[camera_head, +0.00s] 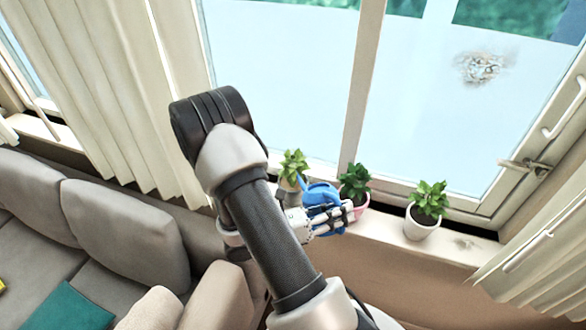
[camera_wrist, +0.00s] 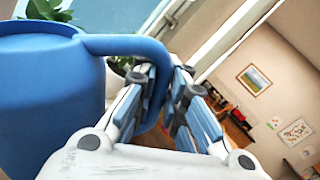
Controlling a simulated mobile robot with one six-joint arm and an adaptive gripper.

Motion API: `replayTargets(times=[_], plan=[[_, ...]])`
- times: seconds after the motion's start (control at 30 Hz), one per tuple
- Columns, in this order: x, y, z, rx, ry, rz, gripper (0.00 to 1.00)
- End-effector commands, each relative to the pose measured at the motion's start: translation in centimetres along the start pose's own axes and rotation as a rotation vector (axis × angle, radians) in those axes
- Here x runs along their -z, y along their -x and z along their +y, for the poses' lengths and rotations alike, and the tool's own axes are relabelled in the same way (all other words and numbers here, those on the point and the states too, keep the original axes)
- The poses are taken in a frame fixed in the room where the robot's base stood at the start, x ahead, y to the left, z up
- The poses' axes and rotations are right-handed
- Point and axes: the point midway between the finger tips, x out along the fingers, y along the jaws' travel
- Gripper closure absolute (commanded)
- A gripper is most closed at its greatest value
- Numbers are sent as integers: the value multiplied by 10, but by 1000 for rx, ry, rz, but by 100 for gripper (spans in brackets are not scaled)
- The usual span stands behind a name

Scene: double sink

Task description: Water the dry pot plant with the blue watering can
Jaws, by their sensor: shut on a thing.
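The blue watering can (camera_head: 318,194) is by the windowsill in the head view, partly covered by my gripper (camera_head: 338,216). In the wrist view the can (camera_wrist: 50,105) fills the left side, and its handle runs between the fingers of my gripper (camera_wrist: 168,88), which is shut on it. I cannot tell whether the can is touching the sill. Three pot plants stand along the sill: a lighter green plant (camera_head: 293,166) left of the can, a dark green plant (camera_head: 355,180) in a pink pot just right of it, and a green plant (camera_head: 430,200) in a white pot farther right. I cannot tell which is dry.
The window (camera_head: 290,80) rises behind the sill. Curtains (camera_head: 110,90) hang at the left, with another curtain (camera_head: 540,260) at the lower right. A grey sofa (camera_head: 125,230) fills the lower left. The sill is clear between the pink and white pots.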

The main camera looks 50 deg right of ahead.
Motion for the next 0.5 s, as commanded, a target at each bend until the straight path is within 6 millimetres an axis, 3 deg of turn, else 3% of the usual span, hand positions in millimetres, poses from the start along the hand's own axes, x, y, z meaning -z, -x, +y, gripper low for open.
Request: replayTargets(times=[0.5], plan=[[-10,0,-2,1,24,-7,100]])
